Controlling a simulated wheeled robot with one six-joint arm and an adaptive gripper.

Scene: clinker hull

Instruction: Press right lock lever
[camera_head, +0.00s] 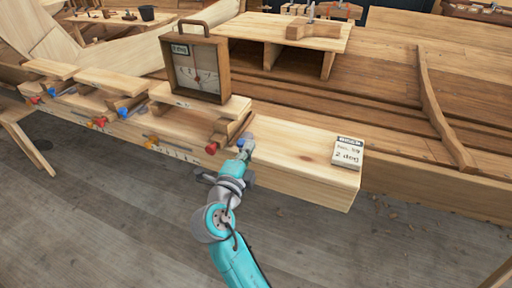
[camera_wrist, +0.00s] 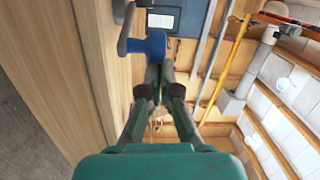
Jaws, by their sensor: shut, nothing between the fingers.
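The rightmost lever has a blue knob (camera_head: 241,142) on the front of the pale wooden beam. My gripper (camera_head: 248,148) is right at it, and its fingers partly cover it. In the wrist view the blue knob (camera_wrist: 149,45) on a grey lever arm is just beyond my fingertips (camera_wrist: 160,68). My fingers are shut and empty. They overlap the knob's lower edge in that picture; I cannot tell whether they touch it. A red knob (camera_head: 211,148) sits just left of the blue one.
More red, blue and yellow knobs line the pale beam (camera_head: 300,160) to the left. A boxed dial gauge (camera_head: 196,65) stands on a block above. A card (camera_head: 348,153) reading "2 deg" lies at the beam's right end. Floor in front is open.

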